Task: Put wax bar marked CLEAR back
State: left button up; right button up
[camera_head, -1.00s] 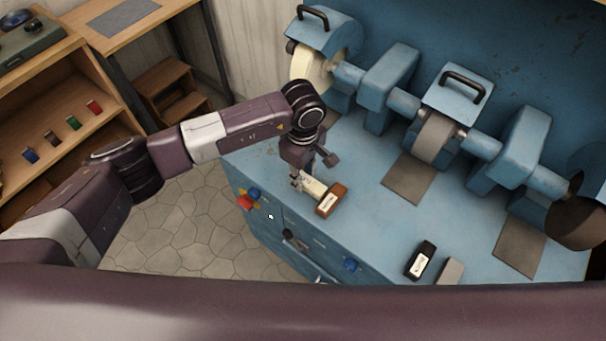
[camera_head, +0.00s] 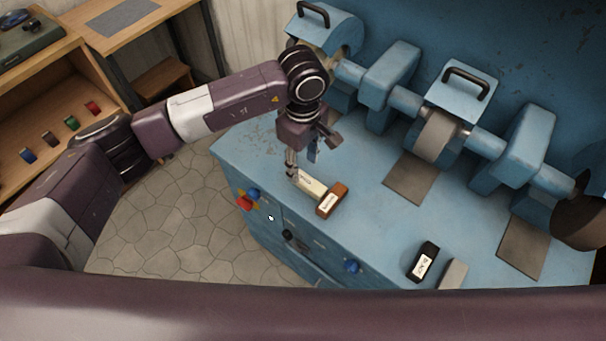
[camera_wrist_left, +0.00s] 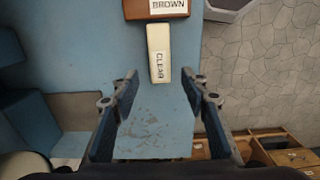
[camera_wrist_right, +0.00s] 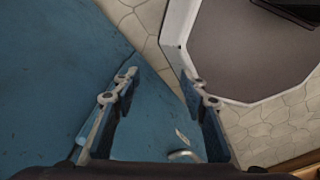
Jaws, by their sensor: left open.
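The cream wax bar marked CLEAR (camera_wrist_left: 159,54) lies on the blue bench top, its end close against the brown wax bar marked BROWN (camera_wrist_left: 156,8) in the left wrist view. In the head view the CLEAR bar (camera_head: 308,182) is partly hidden by my left gripper (camera_head: 302,165). In the left wrist view my left gripper (camera_wrist_left: 160,95) is open and empty, its fingertips either side of the bar's near end, seemingly above it. My right gripper (camera_wrist_right: 160,80) is open and empty beside the blue bench side, over the floor.
A black wax bar (camera_head: 422,261) and a grey bar (camera_head: 453,273) lie at the front right of the bench (camera_head: 375,235). Blue grinding machines (camera_head: 437,130) stand along the back. A wooden shelf (camera_head: 75,150) at left holds several small coloured items.

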aim_at(303, 178)
pick_arm(q)
notch_tip(303, 178, up, 6)
jog(key=shift+b, duration=0.55)
